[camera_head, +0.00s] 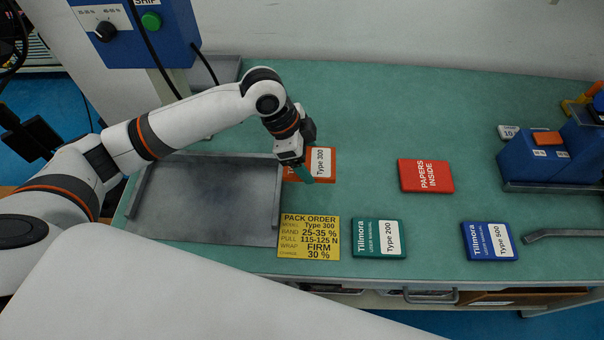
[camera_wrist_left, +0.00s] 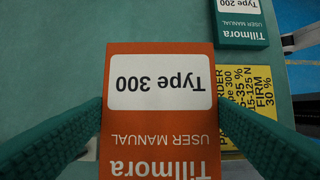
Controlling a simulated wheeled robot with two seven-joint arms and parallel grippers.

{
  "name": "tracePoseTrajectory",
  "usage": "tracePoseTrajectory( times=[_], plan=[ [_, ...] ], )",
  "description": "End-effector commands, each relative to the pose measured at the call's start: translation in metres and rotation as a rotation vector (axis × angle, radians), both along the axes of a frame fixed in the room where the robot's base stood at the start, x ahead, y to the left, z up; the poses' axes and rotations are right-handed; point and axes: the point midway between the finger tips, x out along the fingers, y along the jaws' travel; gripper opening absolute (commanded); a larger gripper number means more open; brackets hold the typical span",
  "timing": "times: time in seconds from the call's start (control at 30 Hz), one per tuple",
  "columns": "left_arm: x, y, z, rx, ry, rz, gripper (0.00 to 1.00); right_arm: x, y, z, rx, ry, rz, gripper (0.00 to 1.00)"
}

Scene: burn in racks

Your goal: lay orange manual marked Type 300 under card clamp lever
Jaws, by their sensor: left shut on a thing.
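The orange manual marked Type 300 (camera_head: 325,160) is at my left gripper (camera_head: 303,174), just right of the grey tray. In the left wrist view the manual (camera_wrist_left: 160,125) lies between the two teal fingers, one along each long side, with its label upside down. The left gripper is shut on it. I cannot tell whether the manual touches the table or is slightly raised. A blue fixture (camera_head: 540,160) with an orange block on top stands at the right; I cannot make out for sure which part is the card clamp lever. My right gripper is not in view.
The grey metal tray (camera_head: 205,236) is empty. A yellow pack order card (camera_head: 308,250), a green Type 200 manual (camera_head: 378,250), a blue Type 500 manual (camera_head: 489,242) and a red PAPERS INSIDE packet (camera_head: 426,176) lie on the green table. A grey bar (camera_head: 565,234) is at the right edge.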

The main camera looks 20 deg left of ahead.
Motion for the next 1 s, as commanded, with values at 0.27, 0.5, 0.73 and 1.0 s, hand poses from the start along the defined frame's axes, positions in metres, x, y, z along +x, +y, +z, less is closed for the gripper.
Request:
tracePoseTrajectory(
  times=[0.27,0.5,0.73,1.0],
  plan=[
    [0.000,0.000,-0.036,-0.001,-0.001,0.001,0.51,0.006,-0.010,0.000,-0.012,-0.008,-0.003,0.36],
    [-0.001,-0.001,-0.066,0.000,0.001,0.001,0.51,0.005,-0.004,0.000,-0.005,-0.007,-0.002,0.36],
    [0.000,-0.001,-0.073,-0.001,-0.002,-0.001,0.51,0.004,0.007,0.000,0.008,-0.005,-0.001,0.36],
    [0.000,-0.001,-0.076,-0.001,-0.002,-0.001,0.88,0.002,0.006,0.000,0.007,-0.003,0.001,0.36]
  ],
)
